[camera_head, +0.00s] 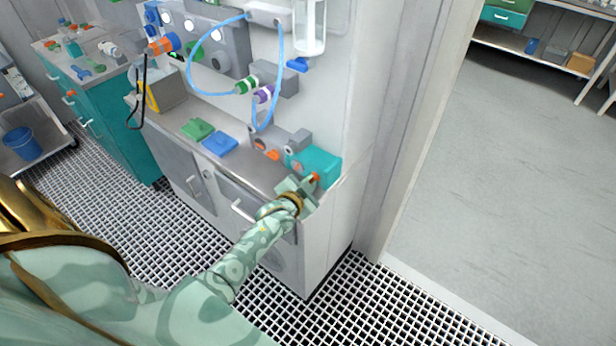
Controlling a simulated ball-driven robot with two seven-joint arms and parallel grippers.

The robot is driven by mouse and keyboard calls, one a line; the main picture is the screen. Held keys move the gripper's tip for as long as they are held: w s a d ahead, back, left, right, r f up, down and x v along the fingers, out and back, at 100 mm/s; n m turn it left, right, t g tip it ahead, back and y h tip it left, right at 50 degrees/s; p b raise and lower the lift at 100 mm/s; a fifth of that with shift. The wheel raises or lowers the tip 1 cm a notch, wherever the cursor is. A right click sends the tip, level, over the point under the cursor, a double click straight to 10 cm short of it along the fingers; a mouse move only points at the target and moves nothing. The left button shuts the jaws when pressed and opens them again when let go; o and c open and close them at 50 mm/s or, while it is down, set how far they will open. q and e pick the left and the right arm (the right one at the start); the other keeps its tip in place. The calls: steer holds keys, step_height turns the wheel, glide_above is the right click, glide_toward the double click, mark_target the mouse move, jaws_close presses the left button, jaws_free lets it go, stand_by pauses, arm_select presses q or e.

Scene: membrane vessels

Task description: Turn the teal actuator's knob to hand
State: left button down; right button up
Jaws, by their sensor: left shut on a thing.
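The teal actuator (318,160) sits at the right end of the grey bench top, near its corner. Its small orange knob (314,177) shows at the front, right at my left gripper's tips. My left gripper (306,184) reaches in from the lower left and is shut on the knob. The fingers hide part of the knob, so how far it is turned cannot be read. My right gripper is not in view.
Blue hoses (283,75) hang from the panel above. A doorway with clear grey floor (500,190) is at the right. A teal cabinet (110,125) stands at the left.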

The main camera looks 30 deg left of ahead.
arm_select(q)
steer(key=shift+a+r+n+h+p, duration=0.25)
steer(key=shift+n+h+p, duration=0.35)
steer(key=shift+p, duration=0.4)
steer(key=shift+n+h+p, duration=0.4)
steer(key=shift+n+p, duration=0.05)
steer(key=shift+n, duration=0.45)
steer(key=shift+f, duration=0.1)
steer(key=c, duration=1.5)
jaws_free()
steer(key=shift+w, duration=0.1)
